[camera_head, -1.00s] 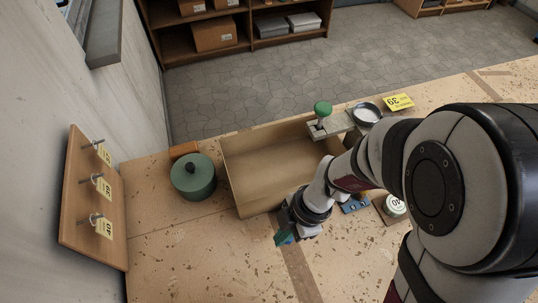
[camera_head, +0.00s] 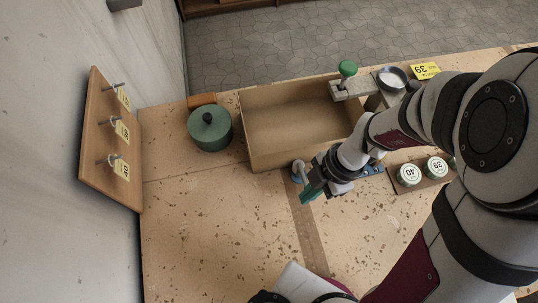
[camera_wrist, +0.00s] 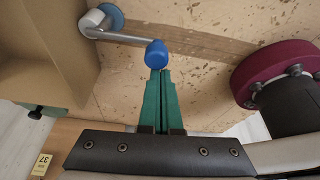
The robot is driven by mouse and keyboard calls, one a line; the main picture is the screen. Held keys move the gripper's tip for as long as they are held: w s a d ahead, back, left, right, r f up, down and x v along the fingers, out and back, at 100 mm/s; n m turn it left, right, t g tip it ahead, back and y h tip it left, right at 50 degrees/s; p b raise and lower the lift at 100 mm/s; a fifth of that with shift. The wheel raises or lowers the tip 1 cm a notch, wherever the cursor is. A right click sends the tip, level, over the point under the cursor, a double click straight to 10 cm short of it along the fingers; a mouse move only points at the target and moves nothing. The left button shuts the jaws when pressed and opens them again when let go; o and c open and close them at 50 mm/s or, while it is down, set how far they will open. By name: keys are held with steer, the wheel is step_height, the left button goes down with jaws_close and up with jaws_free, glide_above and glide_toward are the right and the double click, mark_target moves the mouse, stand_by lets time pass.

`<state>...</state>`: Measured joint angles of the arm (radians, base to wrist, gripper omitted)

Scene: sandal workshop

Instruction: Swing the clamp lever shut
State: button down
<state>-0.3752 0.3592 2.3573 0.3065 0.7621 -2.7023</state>
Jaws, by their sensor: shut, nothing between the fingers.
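The clamp lever (camera_wrist: 125,38) is a grey metal bar with a blue knob (camera_wrist: 156,54) at its end. It runs from a pale pivot (camera_wrist: 99,20) on a blue base, beside the wooden box. In the head view, the pivot (camera_head: 297,172) shows just left of my gripper (camera_head: 310,196), near the box's front edge; the bar is mostly hidden there. In the wrist view, my gripper's green fingers (camera_wrist: 160,75) are shut and empty. Their tips are right at the blue knob; I cannot tell whether they touch it.
The open wooden box (camera_head: 290,125) stands behind my gripper. A green lidded pot (camera_head: 210,130) is at its left. A green knob (camera_head: 347,68) rises from a plate at its back right. Round tins (camera_head: 408,174) lie right of my arm. The front left bench is clear.

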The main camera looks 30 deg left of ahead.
stand_by(0.4)
steer(key=v, duration=1)
steer(key=shift+w+a, duration=0.2)
steer(key=shift+a, duration=0.1)
steer(key=s+d+r+m+t, duration=0.1)
steer(key=s+d+m, duration=0.4)
steer(key=m, duration=1.1)
steer(key=s+d+r+m+t, duration=0.1)
steer(key=s+d+r+m, duration=0.2)
steer(key=m, duration=1.4)
steer(key=shift+s+d+r+m+t+h, duration=0.3)
steer(key=shift+s+d+r+t+h, duration=0.1)
steer(key=shift+s+d, duration=0.65)
